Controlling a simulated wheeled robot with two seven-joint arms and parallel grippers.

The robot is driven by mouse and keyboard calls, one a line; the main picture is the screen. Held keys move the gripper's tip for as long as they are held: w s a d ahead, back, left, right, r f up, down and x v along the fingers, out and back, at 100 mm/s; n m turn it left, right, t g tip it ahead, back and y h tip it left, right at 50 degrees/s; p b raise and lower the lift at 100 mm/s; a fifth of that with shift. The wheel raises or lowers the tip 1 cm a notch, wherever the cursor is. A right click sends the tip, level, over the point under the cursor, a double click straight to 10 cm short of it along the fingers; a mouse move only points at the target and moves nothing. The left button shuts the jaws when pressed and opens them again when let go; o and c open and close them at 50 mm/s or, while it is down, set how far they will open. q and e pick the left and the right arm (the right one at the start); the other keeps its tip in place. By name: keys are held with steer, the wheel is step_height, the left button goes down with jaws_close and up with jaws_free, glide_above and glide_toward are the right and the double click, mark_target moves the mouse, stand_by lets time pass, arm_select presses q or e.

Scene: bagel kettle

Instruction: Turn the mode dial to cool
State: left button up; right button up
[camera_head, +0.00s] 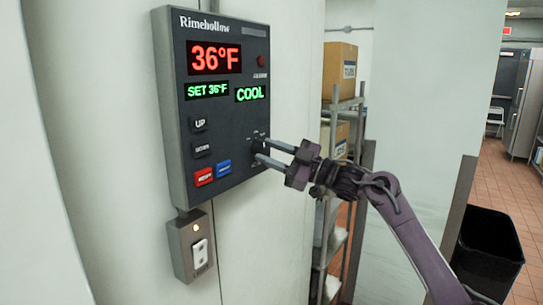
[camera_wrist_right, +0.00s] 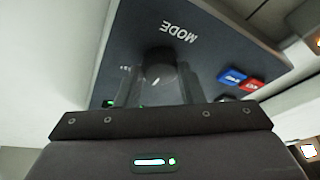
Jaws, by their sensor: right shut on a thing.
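The control panel (camera_head: 228,140) is a dark box on a pale wall, marked Rimehollow. Its red display reads 36°F, a green one reads SET 36°F, and another green display (camera_head: 250,93) reads COOL. The black mode dial (camera_head: 257,146) is at the panel's lower right, partly hidden by my fingers. It also shows under the word MODE in the right wrist view (camera_wrist_right: 161,72). My right gripper (camera_head: 266,152) is shut on the dial, one finger on each side. My left gripper is not in view.
Left of the dial are UP and lower grey buttons, a red button (camera_head: 204,176) and a blue button (camera_head: 224,168). A switch box (camera_head: 193,246) with a lit lamp is below. Shelves with boxes (camera_head: 341,70) and a black bin (camera_head: 488,250) are at right.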

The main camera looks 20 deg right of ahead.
stand_by(0.3)
steer(key=o, duration=1)
steer(key=b+v, duration=0.3)
steer(key=v, duration=0.4)
steer(key=shift+s+d+f+b, duration=0.1)
steer(key=shift+s+d+b, duration=0.15)
steer(key=shift+s+b, duration=0.1)
steer(key=shift+w+f, duration=0.1)
